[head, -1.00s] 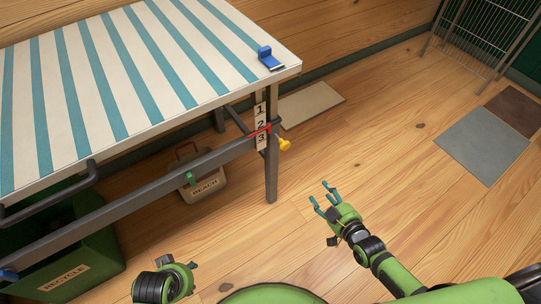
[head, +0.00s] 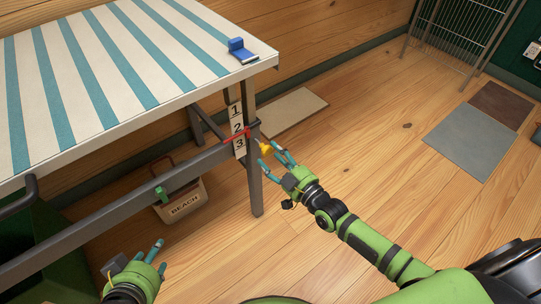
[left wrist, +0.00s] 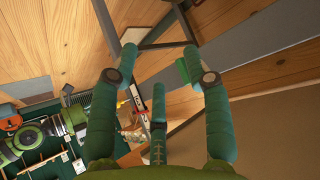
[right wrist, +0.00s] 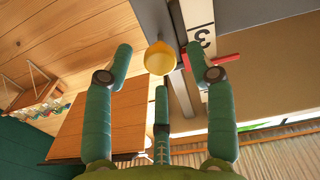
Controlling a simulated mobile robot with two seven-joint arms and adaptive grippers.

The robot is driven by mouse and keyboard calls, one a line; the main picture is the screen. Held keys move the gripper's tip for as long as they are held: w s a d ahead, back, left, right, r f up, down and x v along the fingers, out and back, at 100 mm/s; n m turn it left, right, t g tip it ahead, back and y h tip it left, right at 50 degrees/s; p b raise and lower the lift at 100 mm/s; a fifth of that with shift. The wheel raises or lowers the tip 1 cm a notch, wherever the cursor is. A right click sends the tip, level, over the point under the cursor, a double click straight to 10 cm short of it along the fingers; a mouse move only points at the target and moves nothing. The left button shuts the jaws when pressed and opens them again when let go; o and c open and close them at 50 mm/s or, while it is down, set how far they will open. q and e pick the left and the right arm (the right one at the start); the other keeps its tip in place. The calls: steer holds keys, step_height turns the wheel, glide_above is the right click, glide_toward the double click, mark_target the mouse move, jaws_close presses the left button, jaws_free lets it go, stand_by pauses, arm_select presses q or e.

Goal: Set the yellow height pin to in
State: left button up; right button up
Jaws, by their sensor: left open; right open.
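The yellow height pin (head: 264,148) sticks out from the table leg beside the number strip (head: 237,128) marked 1, 2, 3. A red pointer (head: 236,136) crosses the strip between 2 and 3. My right gripper (head: 272,160) is open close to the pin, its fingertips around or just short of it. In the right wrist view the yellow pin's round knob (right wrist: 160,58) shows between the open fingers, with nothing gripped. My left gripper (head: 150,250) is open and empty at the lower left, below the table's grey rail (head: 120,202).
The striped table top (head: 110,60) carries a blue clip-like object (head: 240,48) at its corner. A green piece (head: 161,192) sits on the rail. A beach bag (head: 182,202) stands beneath. Mats (head: 470,143) lie to the right; the floor between is clear.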

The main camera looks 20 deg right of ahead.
mark_target(269, 153)
steer(key=shift+x, duration=0.8)
jaws_close()
arm_select(q)
steer(key=shift+w+d+r+t+h, duration=0.15)
steer(key=shift+w+d+r+t, duration=0.15)
steer(key=shift+w+r+t, duration=0.15)
steer(key=shift+w+d+r+t+h, duration=0.15)
steer(key=shift+w+d+r+t, duration=0.15)
steer(key=shift+w+r, duration=0.2)
arm_select(e)
steer(key=shift+w+a, duration=0.2)
steer(key=shift+w, duration=0.2)
steer(key=shift+x, duration=1.1)
jaws_free()
arm_select(q)
steer(key=shift+w+a+f, duration=0.15)
steer(key=shift+w+a, duration=0.3)
steer(key=shift+w, duration=0.15)
steer(key=shift+d, duration=0.1)
arm_select(e)
steer(key=shift+s+d, duration=0.1)
steer(key=shift+s, duration=0.1)
